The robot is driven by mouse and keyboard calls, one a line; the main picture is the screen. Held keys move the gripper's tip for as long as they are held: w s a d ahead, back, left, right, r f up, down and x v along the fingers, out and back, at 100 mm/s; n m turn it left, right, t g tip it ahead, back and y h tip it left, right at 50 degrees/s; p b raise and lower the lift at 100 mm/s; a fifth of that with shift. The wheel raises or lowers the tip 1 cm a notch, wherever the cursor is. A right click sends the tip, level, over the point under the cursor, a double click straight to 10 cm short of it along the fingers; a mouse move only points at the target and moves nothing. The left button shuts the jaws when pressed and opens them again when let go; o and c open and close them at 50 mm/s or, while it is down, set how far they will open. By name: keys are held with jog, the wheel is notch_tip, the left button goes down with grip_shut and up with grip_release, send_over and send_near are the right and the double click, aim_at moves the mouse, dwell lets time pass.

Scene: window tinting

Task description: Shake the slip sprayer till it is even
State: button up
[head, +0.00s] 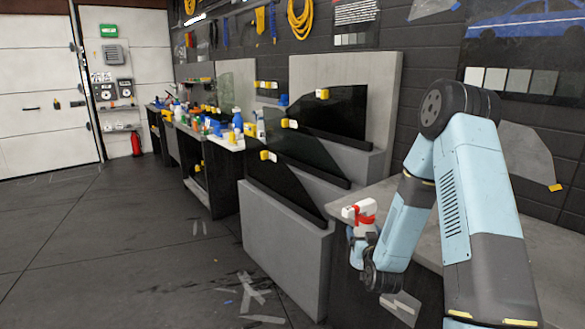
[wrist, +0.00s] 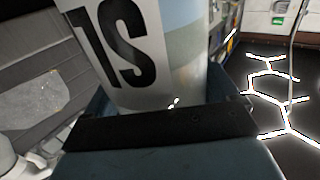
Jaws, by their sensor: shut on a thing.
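The slip sprayer (head: 360,218) has a white body and a red and white spray head. In the head view it is at the end of my arm, above or beside the grey bench at the right, and looks nearly upright. My gripper (head: 372,262) is shut on its body; the arm hides part of the grip. In the wrist view the sprayer (wrist: 135,50) fills the upper middle, with large black lettering on a white label. The gripper (wrist: 160,125) shows dark pads against the bottle. The spray head is outside the wrist view.
Stepped grey panels with dark glass sheets (head: 320,110) stand left of my arm. A cluttered workbench (head: 225,140) with bottles runs along the wall behind. A grey bench (head: 385,190) is at the right. Scraps (head: 250,295) lie on the floor; the left floor is clear.

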notch_tip(320, 180, down, 8)
jog(key=shift+f, duration=0.1)
notch_tip(320, 180, up, 9)
jog(key=shift+f, duration=0.2)
notch_tip(320, 180, down, 8)
jog(key=shift+f, duration=0.2)
notch_tip(320, 180, up, 8)
jog(key=shift+r, duration=0.15)
notch_tip(320, 180, down, 8)
jog(key=shift+f, duration=0.15)
dwell(0.3)
